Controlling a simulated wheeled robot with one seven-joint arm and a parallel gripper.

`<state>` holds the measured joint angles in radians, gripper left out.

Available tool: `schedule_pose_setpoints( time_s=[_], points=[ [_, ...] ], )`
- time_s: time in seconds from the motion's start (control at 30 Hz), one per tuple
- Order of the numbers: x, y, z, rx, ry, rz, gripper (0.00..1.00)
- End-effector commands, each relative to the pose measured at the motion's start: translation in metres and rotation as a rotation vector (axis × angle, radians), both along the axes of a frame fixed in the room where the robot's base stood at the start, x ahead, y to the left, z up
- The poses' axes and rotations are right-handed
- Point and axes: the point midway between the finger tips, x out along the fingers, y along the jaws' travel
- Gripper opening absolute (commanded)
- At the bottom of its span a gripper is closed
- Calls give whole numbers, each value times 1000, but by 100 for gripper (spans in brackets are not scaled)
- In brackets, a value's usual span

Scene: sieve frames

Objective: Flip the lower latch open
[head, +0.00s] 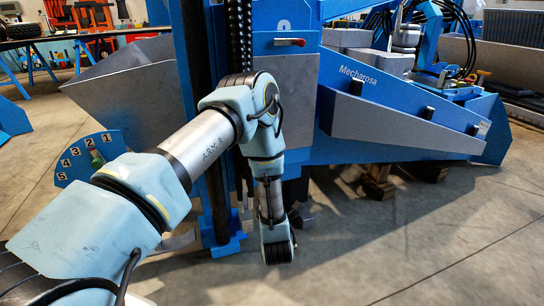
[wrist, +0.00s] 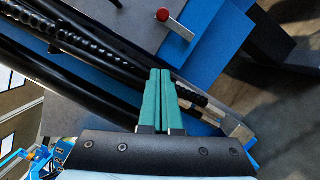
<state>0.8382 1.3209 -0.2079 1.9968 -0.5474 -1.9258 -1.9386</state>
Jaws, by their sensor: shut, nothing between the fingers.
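A small latch with a red grip (head: 290,42) is on the blue front panel of the machine in the head view. In the wrist view the red-tipped latch (wrist: 163,15) shows near the top, with a short silver lever running down to the right. I see only this one latch, so I cannot tell whether it is the lower one. My gripper (wrist: 161,72) has two green fingers pressed together with nothing between them. The fingertips are below the latch in the wrist view, apart from it. In the head view my arm hides the gripper.
The blue machine (head: 345,150) has a grey side bin (head: 400,115) at right. Black hoses (wrist: 85,50) run close beside the fingers in the wrist view. A numbered blue dial (head: 75,165) stands at left. Concrete floor (head: 400,240) is open at front right.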

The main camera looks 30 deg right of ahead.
Motion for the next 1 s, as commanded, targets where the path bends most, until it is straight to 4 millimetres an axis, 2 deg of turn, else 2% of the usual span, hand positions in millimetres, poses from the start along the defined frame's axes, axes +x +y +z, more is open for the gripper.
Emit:
schedule_pose_setpoints(
  time_s=[0.6,0.83,1.0],
  points=[
    [0,-1,-6,-1,6,-3,0],
    [5,-4,-14,12,24,-12,0],
    [12,-6,-10,7,19,-10,0]
  ],
)
